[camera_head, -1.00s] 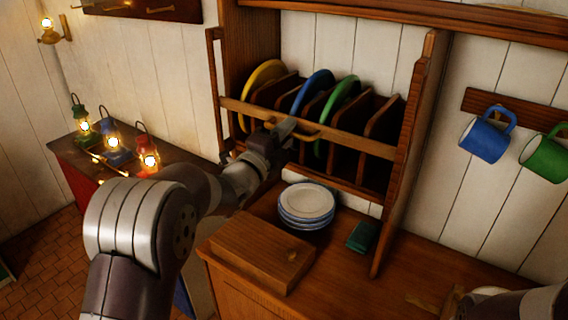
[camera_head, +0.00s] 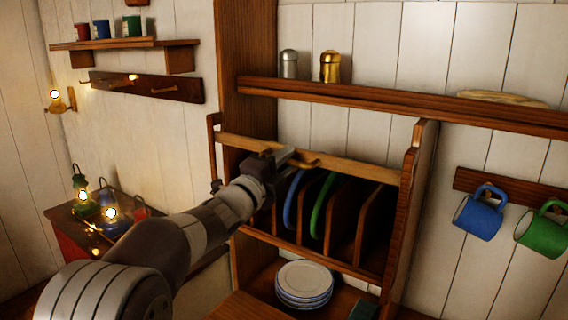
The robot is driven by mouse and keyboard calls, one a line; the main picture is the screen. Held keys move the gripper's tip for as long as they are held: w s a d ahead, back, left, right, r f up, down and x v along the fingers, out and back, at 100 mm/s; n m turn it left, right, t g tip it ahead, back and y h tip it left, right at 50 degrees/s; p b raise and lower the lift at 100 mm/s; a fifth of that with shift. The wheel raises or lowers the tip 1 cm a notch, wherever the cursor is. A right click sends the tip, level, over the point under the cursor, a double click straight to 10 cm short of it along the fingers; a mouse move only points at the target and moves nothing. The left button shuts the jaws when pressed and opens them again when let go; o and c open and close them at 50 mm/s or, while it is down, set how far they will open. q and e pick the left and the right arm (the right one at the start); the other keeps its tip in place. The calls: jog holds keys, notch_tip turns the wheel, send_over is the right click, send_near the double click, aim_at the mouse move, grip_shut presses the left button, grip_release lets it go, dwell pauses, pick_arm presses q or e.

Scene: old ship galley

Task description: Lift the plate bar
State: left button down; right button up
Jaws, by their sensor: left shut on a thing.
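The plate bar (camera_head: 360,171) is a light wooden rail across the front of the plate rack (camera_head: 412,190). It sits high, near the rack's top and above the visible plates. My left gripper (camera_head: 288,158) is shut on the bar's handle (camera_head: 308,163), left of the bar's middle. A blue plate (camera_head: 292,200) and a green plate (camera_head: 321,206) stand upright in the slots below the bar. The yellow plate is not visible; my left arm and gripper cover the left slots. My right gripper is out of view.
A stack of white plates (camera_head: 304,279) sits below the rack. A shelf (camera_head: 400,101) above holds silver (camera_head: 289,64) and gold (camera_head: 330,66) shakers. Blue (camera_head: 478,215) and green (camera_head: 542,233) mugs hang at right. Lit lanterns (camera_head: 83,205) stand at left.

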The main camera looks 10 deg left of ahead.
pick_arm(q)
jog(key=shift+s+r, duration=0.1)
jog(key=shift+r, duration=0.45)
jog(key=c, duration=1.2)
grip_release()
jog(key=shift+a+f, duration=0.1)
jog(key=shift+f, duration=0.05)
jog(key=shift+f, duration=0.1)
jog(key=shift+f, duration=0.15)
jog(key=b+v, duration=0.5)
jog(key=v, duration=0.7)
jog(key=shift+s, duration=0.2)
